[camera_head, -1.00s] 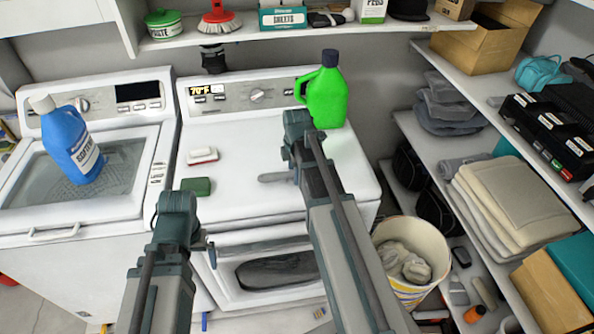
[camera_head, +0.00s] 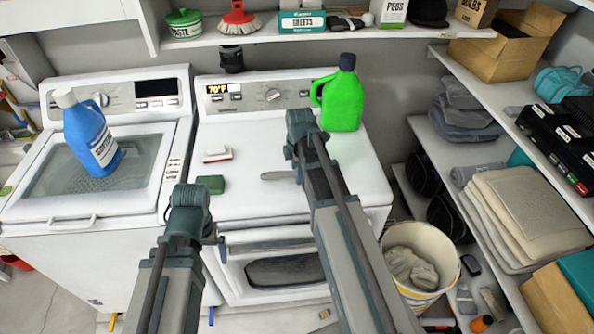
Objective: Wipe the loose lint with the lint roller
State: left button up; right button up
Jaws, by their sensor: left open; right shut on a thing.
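A grey handle-like piece (camera_head: 279,175) shows just left of my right gripper (camera_head: 298,168), over the white dryer top (camera_head: 250,202). It looks like part of the lint roller; the rest is hidden behind my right arm. My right gripper is shut on it, though its fingertips are mostly hidden. My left gripper (camera_head: 220,246) is open and empty in front of the dryer's front edge. I cannot make out any loose lint.
A red-and-white brush (camera_head: 217,154) and green sponge (camera_head: 210,184) lie on the dryer's left side. A green jug (camera_head: 342,98) stands at its back right. A blue softener bottle (camera_head: 92,135) stands on the washer. A bucket of cloths (camera_head: 448,250) and shelves are right.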

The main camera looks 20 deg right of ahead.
jog(key=shift+r+p, duration=1.95)
jog(key=shift+r, duration=0.4)
notch_tip(320, 180, up, 3)
jog(key=p, duration=0.3)
